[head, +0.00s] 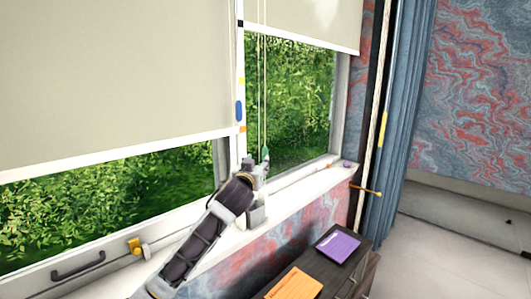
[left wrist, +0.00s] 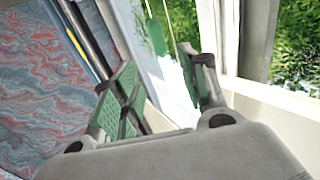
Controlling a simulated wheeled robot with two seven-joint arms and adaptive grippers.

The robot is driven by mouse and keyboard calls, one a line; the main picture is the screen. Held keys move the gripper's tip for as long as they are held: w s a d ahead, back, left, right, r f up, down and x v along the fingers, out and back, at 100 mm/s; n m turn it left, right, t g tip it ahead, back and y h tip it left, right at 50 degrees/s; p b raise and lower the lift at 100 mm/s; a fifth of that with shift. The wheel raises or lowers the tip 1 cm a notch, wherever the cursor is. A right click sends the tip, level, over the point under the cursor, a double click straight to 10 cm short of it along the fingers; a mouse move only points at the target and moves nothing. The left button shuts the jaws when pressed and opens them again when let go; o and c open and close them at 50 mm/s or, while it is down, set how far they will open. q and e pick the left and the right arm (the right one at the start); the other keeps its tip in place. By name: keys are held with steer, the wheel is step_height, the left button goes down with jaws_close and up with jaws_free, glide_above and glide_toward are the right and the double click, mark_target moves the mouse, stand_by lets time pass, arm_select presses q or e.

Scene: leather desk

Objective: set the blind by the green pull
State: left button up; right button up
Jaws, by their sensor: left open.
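The green pull (head: 265,154) hangs on thin cords (head: 262,80) in front of the right window. It also shows in the left wrist view (left wrist: 156,38), just beyond the fingertips and roughly between their lines. The right blind (head: 310,20) is mostly up, with its lower edge near the top of the picture. The left blind (head: 110,85) hangs lower, over more of its window. My left gripper (head: 263,166) is just below the green pull at the sill. In the left wrist view its green-padded fingers (left wrist: 160,65) are open and empty. My right gripper is not in view.
A blue pull (head: 239,110) hangs at the post between the windows. A blue curtain (head: 405,110) and an orange hook (head: 366,190) are to the right. A dark cabinet (head: 355,270) below bears a purple card (head: 338,244) and an orange card (head: 294,285). The window sill (head: 300,192) runs beneath.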

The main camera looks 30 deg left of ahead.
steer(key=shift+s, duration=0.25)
